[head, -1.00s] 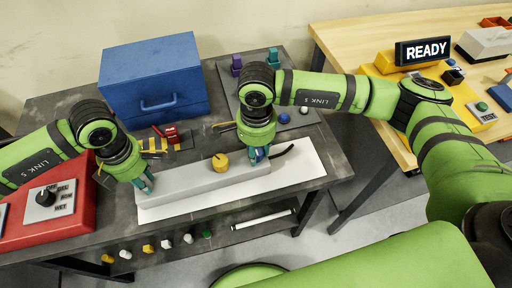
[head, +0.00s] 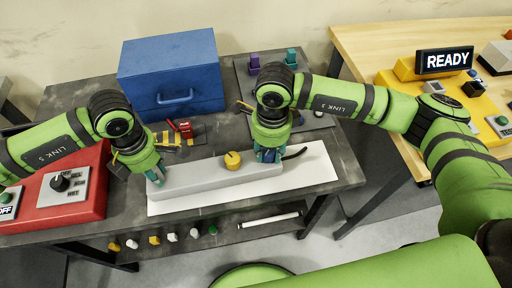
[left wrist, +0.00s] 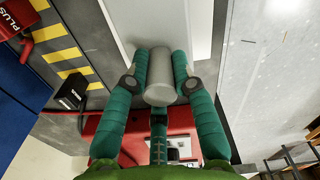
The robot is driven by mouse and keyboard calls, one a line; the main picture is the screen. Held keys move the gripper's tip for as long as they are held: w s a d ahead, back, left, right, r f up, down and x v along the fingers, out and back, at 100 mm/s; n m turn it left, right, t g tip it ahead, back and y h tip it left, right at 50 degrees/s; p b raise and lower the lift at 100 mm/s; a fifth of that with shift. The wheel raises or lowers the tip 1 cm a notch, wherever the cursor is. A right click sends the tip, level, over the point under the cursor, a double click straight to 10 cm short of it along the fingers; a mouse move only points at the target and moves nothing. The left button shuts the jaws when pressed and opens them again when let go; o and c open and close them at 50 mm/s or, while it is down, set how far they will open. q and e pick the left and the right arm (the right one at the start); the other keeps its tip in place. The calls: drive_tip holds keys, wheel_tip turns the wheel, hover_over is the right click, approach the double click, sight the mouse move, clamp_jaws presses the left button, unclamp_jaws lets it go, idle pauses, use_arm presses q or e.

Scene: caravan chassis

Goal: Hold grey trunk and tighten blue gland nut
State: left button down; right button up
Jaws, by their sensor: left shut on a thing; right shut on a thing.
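The grey trunk (head: 203,174) is a long grey bar lying on a white sheet on the dark bench. My left gripper (head: 157,177) is shut on its left end. In the left wrist view the teal fingers of my left gripper (left wrist: 160,68) press on both sides of the trunk's rounded end (left wrist: 159,92). My right gripper (head: 269,155) points down at the trunk's right end and is shut there on the blue gland nut (head: 268,157), which the fingers mostly hide. A short black cable (head: 295,154) sticks out to the right of it.
A red switch box (head: 85,195) is at left.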

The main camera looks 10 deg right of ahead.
use_arm(q)
drive_tip(key=shift+a, duration=0.25)
use_arm(e)
drive_tip(key=m, duration=0.5)
drive_tip(key=shift+d+m, duration=0.15)
drive_tip(key=shift+m, duration=0.25)
drive_tip(key=m, duration=0.5)
drive_tip(key=shift+s, duration=0.1)
drive_tip(key=m, duration=0.5)
drive_tip(key=shift+m, duration=0.4)
use_arm(q)
drive_tip(key=shift+d, duration=0.1)
use_arm(e)
drive_tip(key=m, duration=0.4)
drive_tip(key=shift+a+m, duration=0.25)
drive_tip(key=shift+m, duration=0.05)
use_arm(q)
drive_tip(key=shift+d, duration=0.1)
use_arm(e)
drive_tip(key=shift+a, duration=0.1)
drive_tip(key=o, duration=1.2)
drive_tip(key=shift+c, duration=0.2)
